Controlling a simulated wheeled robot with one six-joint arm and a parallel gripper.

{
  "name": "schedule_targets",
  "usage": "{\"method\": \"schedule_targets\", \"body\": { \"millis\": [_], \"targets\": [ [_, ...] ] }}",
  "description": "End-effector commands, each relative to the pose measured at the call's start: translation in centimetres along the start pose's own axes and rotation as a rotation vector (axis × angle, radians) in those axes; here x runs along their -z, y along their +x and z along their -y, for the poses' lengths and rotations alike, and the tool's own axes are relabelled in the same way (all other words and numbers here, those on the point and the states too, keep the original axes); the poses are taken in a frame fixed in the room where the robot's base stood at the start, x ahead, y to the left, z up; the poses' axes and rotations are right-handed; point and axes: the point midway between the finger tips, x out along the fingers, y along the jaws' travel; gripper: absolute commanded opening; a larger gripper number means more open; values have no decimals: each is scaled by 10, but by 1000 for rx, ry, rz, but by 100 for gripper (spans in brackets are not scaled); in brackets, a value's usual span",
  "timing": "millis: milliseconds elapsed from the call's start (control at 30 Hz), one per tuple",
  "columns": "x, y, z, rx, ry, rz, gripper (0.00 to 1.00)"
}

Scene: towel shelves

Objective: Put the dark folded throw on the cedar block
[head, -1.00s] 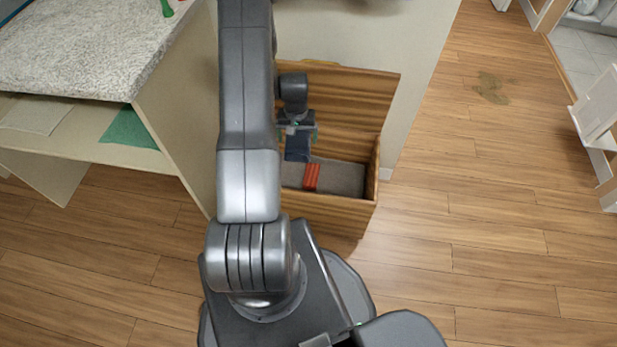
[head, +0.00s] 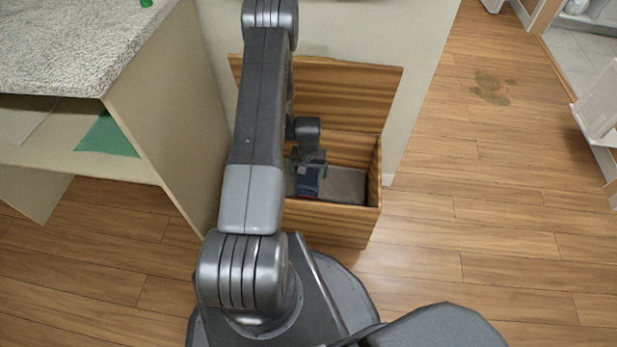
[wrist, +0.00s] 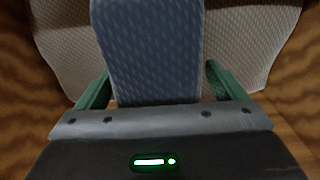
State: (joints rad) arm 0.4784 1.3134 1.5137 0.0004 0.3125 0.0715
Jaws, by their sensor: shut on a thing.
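The dark blue folded throw (head: 308,183) is in my gripper (head: 309,163), inside the open wooden chest. In the wrist view the throw (wrist: 150,45) fills the space between the two green fingers of my gripper (wrist: 160,82), which is shut on it. Grey cloth (head: 345,186) lies on the chest floor around and under the throw. No cedar block can be made out in either view now. A red-orange piece stood in the chest earlier, and the throw now covers that area. I cannot tell whether the throw touches anything below.
The wooden chest (head: 330,220) has its lid (head: 345,95) raised against a pale wall. A shelf unit with a speckled top (head: 70,45) stands close on the left, with a green cloth (head: 108,137) on its lower shelf.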

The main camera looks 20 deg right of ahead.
Motion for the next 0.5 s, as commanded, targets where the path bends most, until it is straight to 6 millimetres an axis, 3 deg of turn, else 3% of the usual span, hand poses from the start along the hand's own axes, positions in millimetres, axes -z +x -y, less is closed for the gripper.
{"method": "schedule_targets", "body": {
  "millis": [167,500],
  "targets": [
    [-1,28,0,0,0,3,59],
    [0,31,0,0,0,1,59]
  ]
}}
